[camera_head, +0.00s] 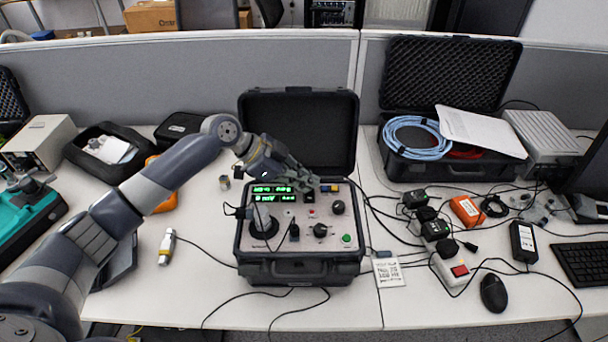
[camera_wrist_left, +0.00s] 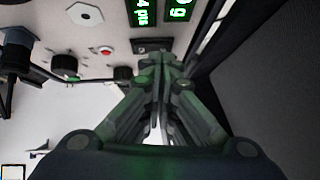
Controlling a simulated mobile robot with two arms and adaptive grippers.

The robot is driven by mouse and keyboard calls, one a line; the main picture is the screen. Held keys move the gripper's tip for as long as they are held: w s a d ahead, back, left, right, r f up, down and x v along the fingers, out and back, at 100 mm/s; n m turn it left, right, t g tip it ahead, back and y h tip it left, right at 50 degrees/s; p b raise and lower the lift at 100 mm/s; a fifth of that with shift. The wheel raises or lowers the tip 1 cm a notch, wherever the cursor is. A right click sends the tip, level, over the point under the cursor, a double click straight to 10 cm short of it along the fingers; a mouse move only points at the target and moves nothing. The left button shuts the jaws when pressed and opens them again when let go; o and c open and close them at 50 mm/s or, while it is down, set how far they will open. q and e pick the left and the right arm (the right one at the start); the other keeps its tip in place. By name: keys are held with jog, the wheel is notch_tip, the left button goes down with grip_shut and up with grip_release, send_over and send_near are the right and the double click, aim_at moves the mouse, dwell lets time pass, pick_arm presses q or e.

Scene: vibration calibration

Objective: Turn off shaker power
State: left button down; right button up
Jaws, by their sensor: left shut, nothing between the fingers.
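The shaker (camera_head: 300,273) is an open black case with a light panel, standing on the white table in the head view. Its two displays (camera_head: 272,193) are lit green; they also show in the left wrist view (camera_wrist_left: 143,12). The panel carries black knobs, a red button (camera_head: 311,212) and a green button (camera_head: 347,239). My left gripper (camera_head: 312,188) is shut and empty over the panel's upper right. In the left wrist view its fingertips (camera_wrist_left: 163,62) are beside a small dark rectangular part (camera_wrist_left: 152,45), perhaps a switch. I cannot tell whether they touch it. My right gripper is not visible.
The shaker's raised lid (camera_head: 300,125) stands close behind the left gripper. Adapters, cables and a power strip (camera_head: 452,267) crowd the table on the right. A case with blue cable (camera_head: 415,140) stands behind them. The table in front of the shaker is mostly clear.

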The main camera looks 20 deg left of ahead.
pick_arm(q)
jog(key=shift+w+f+b, duration=0.2)
jog(key=shift+f+b, duration=0.35)
jog(key=shift+f, duration=0.05)
jog(key=shift+a+r, duration=0.1)
jog(key=shift+r, duration=0.2)
jog(key=shift+f, duration=0.1)
jog(key=shift+s+p, duration=0.15)
jog(key=shift+p, duration=0.15)
